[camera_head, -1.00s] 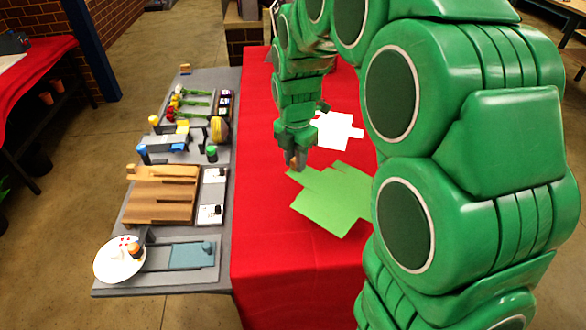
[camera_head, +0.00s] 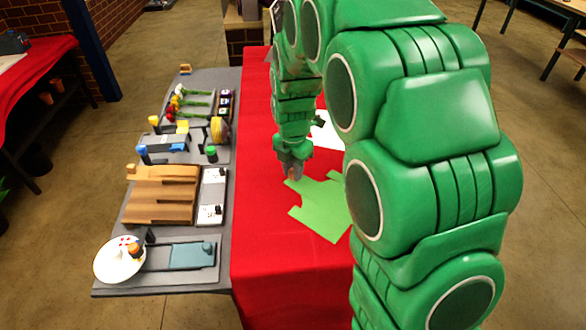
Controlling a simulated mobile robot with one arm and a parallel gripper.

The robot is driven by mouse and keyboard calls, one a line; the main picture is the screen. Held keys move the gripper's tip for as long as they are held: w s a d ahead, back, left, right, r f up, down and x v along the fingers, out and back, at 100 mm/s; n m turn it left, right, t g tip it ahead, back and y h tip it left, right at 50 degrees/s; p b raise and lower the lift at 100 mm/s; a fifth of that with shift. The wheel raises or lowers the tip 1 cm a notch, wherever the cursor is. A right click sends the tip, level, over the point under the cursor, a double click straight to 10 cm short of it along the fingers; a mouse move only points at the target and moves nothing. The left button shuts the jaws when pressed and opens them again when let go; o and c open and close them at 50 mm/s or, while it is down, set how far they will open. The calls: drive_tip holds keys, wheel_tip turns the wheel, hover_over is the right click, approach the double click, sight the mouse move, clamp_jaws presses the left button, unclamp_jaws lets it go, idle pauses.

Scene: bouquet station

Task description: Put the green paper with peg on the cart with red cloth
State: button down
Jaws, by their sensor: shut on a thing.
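The green paper (camera_head: 322,211) is in the head view, over the red cloth (camera_head: 262,245) of the long surface in the middle. Its right side is partly hidden by my arm. My gripper (camera_head: 292,170) points down at the paper's far left corner and is shut. A small brownish bit shows between the fingertips, apparently the peg, at the paper's edge. I cannot tell whether the paper lies on the cloth or hangs slightly above it.
A white paper (camera_head: 325,131) lies beyond, partly hidden by my arm. A grey table (camera_head: 113,282) on the left holds a wooden rack (camera_head: 160,195), flowers, tools and a plate (camera_head: 119,259). Another red-clothed table (camera_head: 40,62) stands far left. The near red cloth is bare.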

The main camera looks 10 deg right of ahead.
drive_tip(key=shift+f, duration=0.1)
drive_tip(key=c, duration=0.9)
unclamp_jaws()
drive_tip(key=shift+c, duration=0.2)
wheel_tip(320, 180, up, 12)
drive_tip(key=s+d+m, duration=0.3)
drive_tip(key=s+m, duration=0.6)
drive_tip(key=s, duration=0.2)
drive_tip(key=s+d+m+g, duration=0.1)
drive_tip(key=s+d+m, duration=0.2)
drive_tip(key=s+m, duration=0.6)
drive_tip(key=s+d+m, duration=0.2)
drive_tip(key=s+m, duration=0.7)
drive_tip(key=s, duration=0.6)
drive_tip(key=shift+d+r+g, duration=0.35)
drive_tip(key=shift+d+g, duration=0.05)
drive_tip(key=shift+s, duration=0.1)
